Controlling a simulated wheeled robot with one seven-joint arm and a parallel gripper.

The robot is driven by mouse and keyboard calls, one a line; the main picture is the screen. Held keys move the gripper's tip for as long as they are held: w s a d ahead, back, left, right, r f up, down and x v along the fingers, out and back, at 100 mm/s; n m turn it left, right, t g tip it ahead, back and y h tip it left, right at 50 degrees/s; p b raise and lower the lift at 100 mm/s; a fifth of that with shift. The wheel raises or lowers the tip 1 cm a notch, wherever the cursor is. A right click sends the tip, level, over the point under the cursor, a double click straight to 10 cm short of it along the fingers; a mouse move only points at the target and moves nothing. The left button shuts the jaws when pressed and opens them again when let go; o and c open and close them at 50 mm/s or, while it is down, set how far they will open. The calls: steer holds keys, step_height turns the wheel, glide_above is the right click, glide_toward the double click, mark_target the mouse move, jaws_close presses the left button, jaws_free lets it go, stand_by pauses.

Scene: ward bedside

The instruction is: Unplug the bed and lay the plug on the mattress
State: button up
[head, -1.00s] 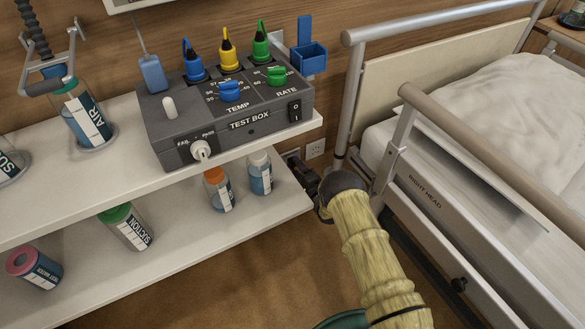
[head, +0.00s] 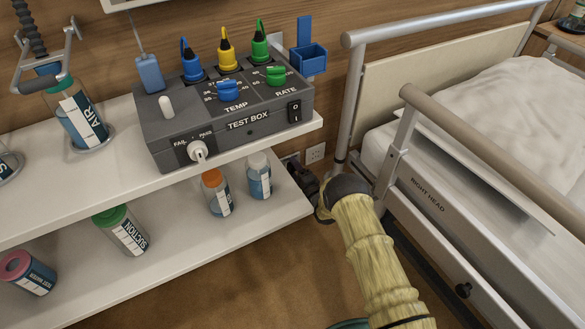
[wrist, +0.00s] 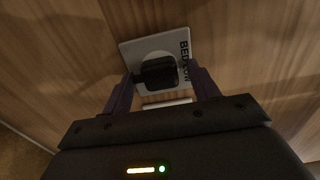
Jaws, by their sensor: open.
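In the wrist view a black plug (wrist: 158,72) sits at a pale wall socket plate (wrist: 135,50) with lettering that starts "BED". My gripper (wrist: 160,84) is open, with one finger on each side of the plug. I cannot tell whether the fingers touch it. In the head view my gripper (head: 300,172) is low by the wall, between the shelf end and the bed, and the plug is hidden there. The mattress (head: 490,110) lies on the bed at the right, under a white cover, behind side rails.
A grey test box (head: 235,120) stands on the upper shelf (head: 60,195). Bottles stand on both shelves, including an orange-capped bottle (head: 217,192) near my arm. Another socket (head: 315,153) is on the wall. The bed's rail (head: 480,155) rises between my arm and the mattress.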

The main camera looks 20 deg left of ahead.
stand_by(0.6)
steer(key=c, duration=1.3)
steer(key=shift+p+v, duration=2.25)
steer(key=shift+v, duration=0.75)
